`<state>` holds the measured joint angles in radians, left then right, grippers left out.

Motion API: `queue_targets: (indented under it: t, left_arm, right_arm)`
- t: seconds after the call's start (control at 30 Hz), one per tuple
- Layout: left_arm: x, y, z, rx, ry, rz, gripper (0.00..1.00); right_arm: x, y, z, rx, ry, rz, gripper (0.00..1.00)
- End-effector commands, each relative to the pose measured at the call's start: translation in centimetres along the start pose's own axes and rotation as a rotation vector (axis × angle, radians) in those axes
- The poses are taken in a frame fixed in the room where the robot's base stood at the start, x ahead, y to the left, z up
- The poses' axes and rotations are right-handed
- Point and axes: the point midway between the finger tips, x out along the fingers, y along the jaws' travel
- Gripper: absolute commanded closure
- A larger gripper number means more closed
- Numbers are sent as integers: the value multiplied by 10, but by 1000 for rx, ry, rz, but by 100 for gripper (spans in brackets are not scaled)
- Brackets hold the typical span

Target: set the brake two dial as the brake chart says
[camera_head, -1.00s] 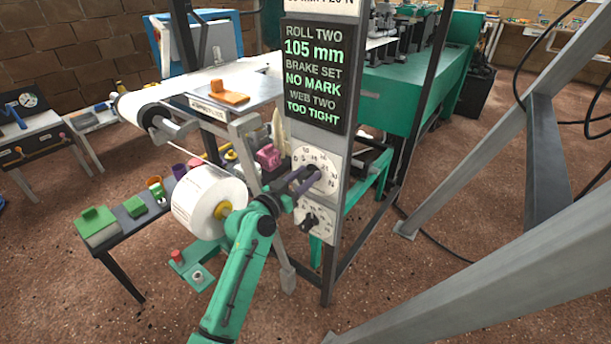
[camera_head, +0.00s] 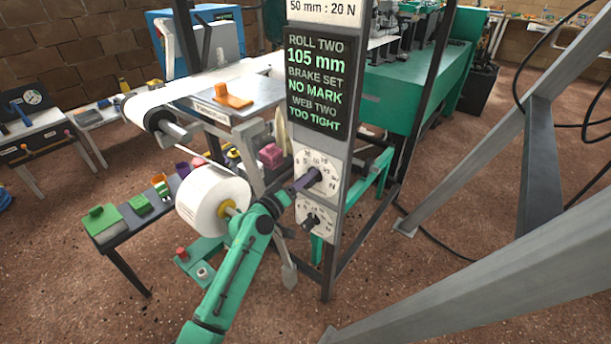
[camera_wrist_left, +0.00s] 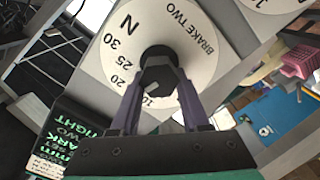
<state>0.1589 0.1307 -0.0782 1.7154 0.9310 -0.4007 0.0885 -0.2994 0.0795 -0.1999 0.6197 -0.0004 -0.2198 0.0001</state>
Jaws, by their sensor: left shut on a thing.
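The brake two dial (camera_head: 322,172) is the upper white dial on the grey post. In the left wrist view its face (camera_wrist_left: 200,38) reads BRAKE TWO, with N and numbers such as 20, 25 and 30. My left gripper (camera_head: 303,184) is at this dial. In the left wrist view its purple fingers (camera_wrist_left: 158,98) are shut on the black knob (camera_wrist_left: 158,72), which covers part of the scale. The knob's exact setting cannot be read. The brake chart (camera_head: 325,10) shows only its bottom line, 50 mm : 20 N; the rest is cut off. My right gripper is out of view.
A display (camera_head: 318,80) reads roll two 105 mm, brake set no mark, web two too tight. A second dial (camera_head: 316,219) sits just below. A white paper roll (camera_head: 210,198) stands left of my forearm. Grey frame beams stand at right.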

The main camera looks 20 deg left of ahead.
Motion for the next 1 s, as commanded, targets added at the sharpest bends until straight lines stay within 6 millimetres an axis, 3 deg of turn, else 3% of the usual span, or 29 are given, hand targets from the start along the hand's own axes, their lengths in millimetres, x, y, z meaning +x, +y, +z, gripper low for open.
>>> queue_targets:
  t: [0.4,0.93,0.97,1.0]
  left_arm:
    - [0,-2,0,-195,1,0,100]
    - [0,-2,0,-217,1,0,100]
    - [0,-2,0,-217,1,0,43]
    - [0,-2,0,-217,1,0,28]
  right_arm:
    - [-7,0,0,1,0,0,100]
    - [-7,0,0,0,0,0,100]
    - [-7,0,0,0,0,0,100]
    - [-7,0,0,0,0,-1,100]
